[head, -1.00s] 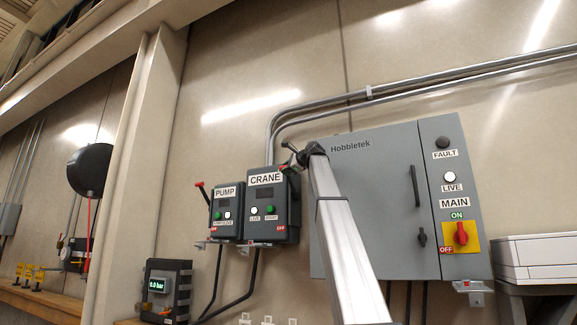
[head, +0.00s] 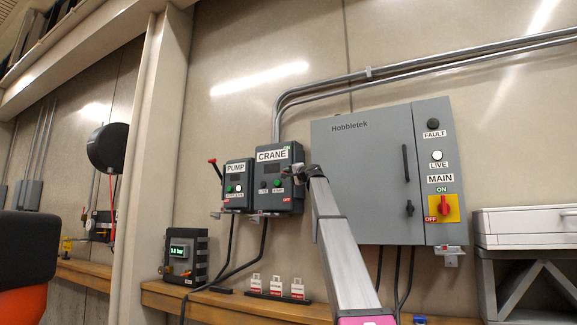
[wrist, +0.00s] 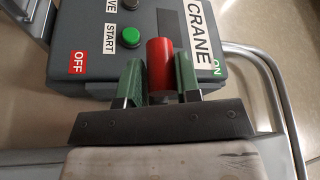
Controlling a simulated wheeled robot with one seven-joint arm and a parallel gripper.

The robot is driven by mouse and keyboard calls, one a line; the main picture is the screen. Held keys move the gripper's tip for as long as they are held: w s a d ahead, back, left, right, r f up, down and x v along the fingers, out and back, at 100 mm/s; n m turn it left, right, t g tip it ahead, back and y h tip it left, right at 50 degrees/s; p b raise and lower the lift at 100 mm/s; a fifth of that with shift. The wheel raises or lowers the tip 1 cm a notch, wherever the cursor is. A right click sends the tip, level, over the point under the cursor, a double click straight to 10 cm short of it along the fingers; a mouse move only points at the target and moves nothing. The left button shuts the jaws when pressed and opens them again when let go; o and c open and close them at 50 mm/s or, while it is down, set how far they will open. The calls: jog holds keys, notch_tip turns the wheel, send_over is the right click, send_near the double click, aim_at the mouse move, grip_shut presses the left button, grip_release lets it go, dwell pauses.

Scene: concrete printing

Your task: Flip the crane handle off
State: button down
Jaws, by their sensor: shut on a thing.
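The grey crane box (head: 275,190), labelled CRANE, hangs on the wall right of the pump box. Its red handle grip (wrist: 160,62) shows in the wrist view, on the side of the box between the green ON label (wrist: 215,68) and the red OFF label (wrist: 78,62). My gripper (wrist: 160,88) is shut on the handle, one green finger on each side. In the head view my gripper (head: 303,171) is at the box's right edge and hides the handle.
A large grey Hobbletek cabinet (head: 365,190) stands right behind my arm. A bench (head: 220,297) below carries a display unit (head: 184,258) and several small tagged items (head: 277,287).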

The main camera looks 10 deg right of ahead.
jog(key=w+d+f+n+y, duration=0.1)
jog(key=w+f+n, duration=0.3)
jog(key=f, duration=0.4)
jog(key=shift+d+f+y, duration=0.15)
jog(key=shift+d+y, duration=0.25)
jog(key=shift+d, duration=0.5)
jog(key=shift+f, duration=0.1)
jog(key=c, duration=0.9)
grip_release()
jog(key=v, duration=1.1)
